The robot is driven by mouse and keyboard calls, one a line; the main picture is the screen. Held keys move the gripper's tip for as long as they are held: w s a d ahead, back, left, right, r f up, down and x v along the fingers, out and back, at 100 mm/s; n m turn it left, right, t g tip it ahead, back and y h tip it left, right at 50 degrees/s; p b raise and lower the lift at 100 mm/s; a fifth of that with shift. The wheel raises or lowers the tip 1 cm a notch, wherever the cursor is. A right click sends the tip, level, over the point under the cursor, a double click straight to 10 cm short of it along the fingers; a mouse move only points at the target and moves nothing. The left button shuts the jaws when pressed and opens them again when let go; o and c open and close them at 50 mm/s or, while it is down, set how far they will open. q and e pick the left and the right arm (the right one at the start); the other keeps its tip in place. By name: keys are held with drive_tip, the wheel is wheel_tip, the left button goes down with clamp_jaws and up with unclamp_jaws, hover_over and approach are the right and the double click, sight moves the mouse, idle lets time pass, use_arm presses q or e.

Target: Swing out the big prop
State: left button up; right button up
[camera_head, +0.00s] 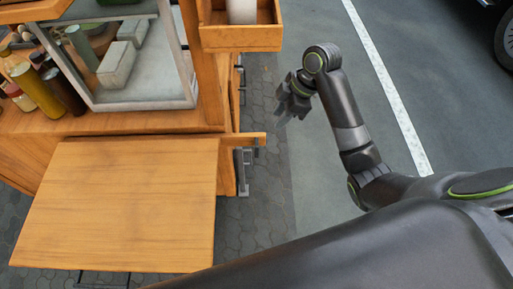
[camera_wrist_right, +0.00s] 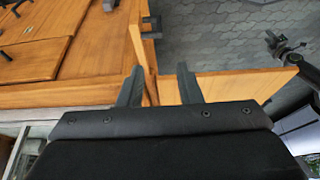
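A wooden piece that looks like the big prop (camera_head: 245,139) sticks out to the right from the cart's side in the head view. Whether a finger touches the panel cannot be told.
A wooden leaf (camera_head: 130,205) extends at the cart's front. A metal bracket (camera_head: 243,172) sits below the prop. Bottles (camera_head: 38,92) and a glass-sided case (camera_head: 140,70) stand on the cart, with a wooden box (camera_head: 240,37) above.

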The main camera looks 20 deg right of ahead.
sight(258, 146)
drive_tip(key=x, duration=1.7)
drive_tip(key=shift+w, duration=0.1)
clamp_jaws()
